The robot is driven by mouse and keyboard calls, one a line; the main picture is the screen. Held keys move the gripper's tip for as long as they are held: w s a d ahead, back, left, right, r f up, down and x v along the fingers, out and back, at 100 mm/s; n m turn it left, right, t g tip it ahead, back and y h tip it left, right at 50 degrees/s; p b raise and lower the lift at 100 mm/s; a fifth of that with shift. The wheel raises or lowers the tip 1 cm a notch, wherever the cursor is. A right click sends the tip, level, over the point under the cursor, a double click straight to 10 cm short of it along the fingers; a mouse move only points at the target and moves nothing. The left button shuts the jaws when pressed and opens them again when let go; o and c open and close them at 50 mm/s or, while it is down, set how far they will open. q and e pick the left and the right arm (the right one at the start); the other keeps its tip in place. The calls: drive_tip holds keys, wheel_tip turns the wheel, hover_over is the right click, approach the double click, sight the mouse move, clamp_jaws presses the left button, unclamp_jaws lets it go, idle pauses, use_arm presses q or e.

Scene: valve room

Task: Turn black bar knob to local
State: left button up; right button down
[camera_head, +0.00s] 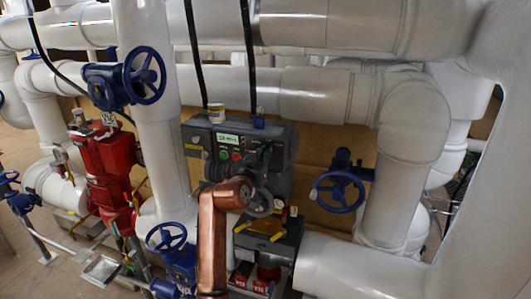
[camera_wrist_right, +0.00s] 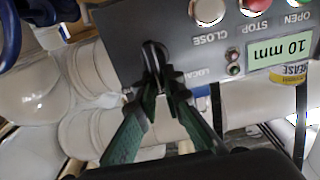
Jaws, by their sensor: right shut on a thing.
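The grey control box (camera_head: 206,136) stands among white pipes in the head view. In the right wrist view its panel (camera_wrist_right: 125,35) appears upside down. The black bar knob (camera_wrist_right: 155,50) is on that panel, beside a label reading LOCAL (camera_wrist_right: 198,75). My right gripper (camera_wrist_right: 160,78) is shut on the knob, its green-backed fingers on either side; the fingers partly hide it. In the head view my right gripper (camera_head: 265,155) is at the right part of the box front, where the knob is hidden. My left gripper is out of view.
Blue handwheels (camera_head: 340,192) and a red valve (camera_head: 105,160) are nearby.

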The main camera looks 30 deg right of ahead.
drive_tip(key=shift+n, duration=0.3)
drive_tip(key=shift+w+a+f+n+p, duration=0.25)
drive_tip(key=shift+n+p, duration=0.95)
drive_tip(key=shift+n, duration=0.65)
drive_tip(key=shift+w+a+f+n+p, duration=0.15)
drive_tip(key=shift+w+n+p, duration=0.1)
drive_tip(key=shift+n+p, duration=1.35)
drive_tip(key=shift+w+a+f+n+p, duration=0.25)
drive_tip(key=shift+n+p, duration=0.6)
drive_tip(key=shift+n, duration=1.3)
drive_tip(key=c, duration=2)
unclamp_jaws()
drive_tip(key=shift+c, duration=0.2)
